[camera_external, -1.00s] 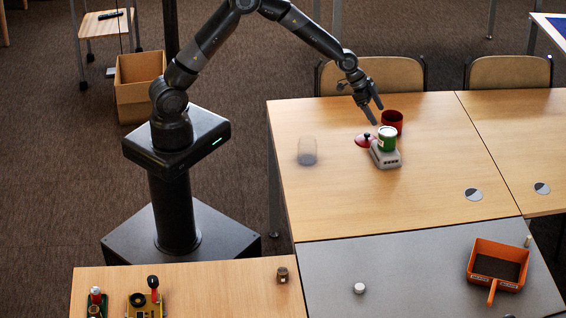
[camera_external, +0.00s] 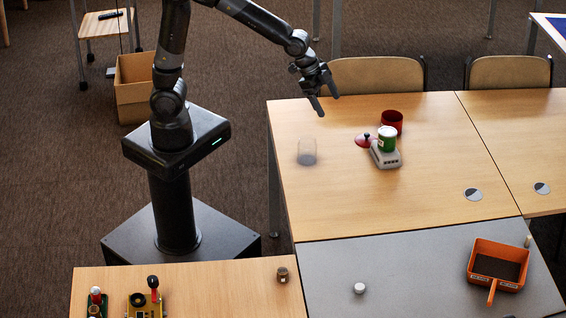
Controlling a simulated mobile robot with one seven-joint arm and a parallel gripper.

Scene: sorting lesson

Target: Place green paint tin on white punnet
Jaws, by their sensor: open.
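The green paint tin (camera_external: 388,140), with a pale band, stands upright on a low, pale grey-white block-like object (camera_external: 386,160) on the wooden table. This pale object is the only likely white punnet that I make out, but its shape is too small to be sure. The tin appears to rest on its top. My gripper (camera_external: 328,104) is open and empty, above the table's back left edge, to the left of the tin and apart from it.
A red pot (camera_external: 392,121) stands just behind the tin. A red lid-like thing (camera_external: 365,140) lies left of it. A clear glass (camera_external: 307,152) stands further left. An orange scoop-like tray (camera_external: 497,265) is on the grey table. The wooden table's front middle is clear.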

